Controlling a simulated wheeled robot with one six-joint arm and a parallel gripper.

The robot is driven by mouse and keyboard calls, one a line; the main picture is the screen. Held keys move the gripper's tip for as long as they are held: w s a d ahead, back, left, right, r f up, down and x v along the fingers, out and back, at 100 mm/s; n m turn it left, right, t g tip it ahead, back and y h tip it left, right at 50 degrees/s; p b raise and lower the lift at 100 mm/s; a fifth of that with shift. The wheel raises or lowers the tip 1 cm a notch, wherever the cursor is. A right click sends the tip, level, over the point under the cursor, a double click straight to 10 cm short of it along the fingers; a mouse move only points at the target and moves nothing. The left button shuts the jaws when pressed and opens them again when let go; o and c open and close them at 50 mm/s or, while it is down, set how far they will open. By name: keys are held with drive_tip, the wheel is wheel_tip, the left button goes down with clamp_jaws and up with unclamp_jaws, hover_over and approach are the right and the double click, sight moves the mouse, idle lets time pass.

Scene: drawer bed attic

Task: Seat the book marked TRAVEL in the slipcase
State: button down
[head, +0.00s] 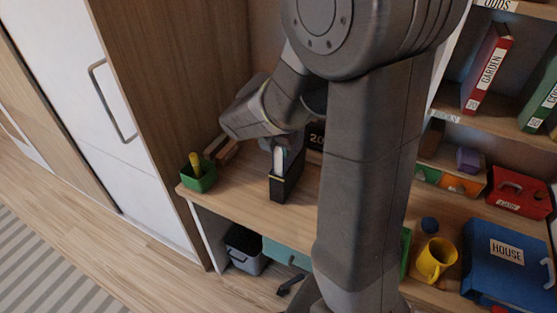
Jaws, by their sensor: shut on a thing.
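A black, box-shaped thing with a thin gold band (281,191) stands upright on the wooden desk; it looks like the slipcase. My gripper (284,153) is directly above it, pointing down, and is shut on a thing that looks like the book. A pale, narrow piece shows between the gripper and the black box; I cannot tell whether it is the book's pages or a finger. The TRAVEL marking does not show. My arm hides much of the grip, and I cannot tell how deep the book sits in the case.
A green pot with a yellow thing (199,178) stands at the desk's left edge. A dark clock-like box (316,138) is behind the gripper, partly hidden. A yellow mug (435,259) and blue HOUSE binder (508,267) lie right. Shelves with binders rise at right.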

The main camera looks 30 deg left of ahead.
wheel_tip(320, 180, down, 4)
drive_tip(key=shift+f+b, duration=0.1)
drive_tip(key=shift+b, duration=0.2)
drive_tip(key=c, duration=1.1)
unclamp_jaws()
drive_tip(key=p, duration=0.1)
approach(278, 157)
drive_tip(key=shift+s+r, duration=0.1)
drive_tip(key=shift+r, duration=0.25)
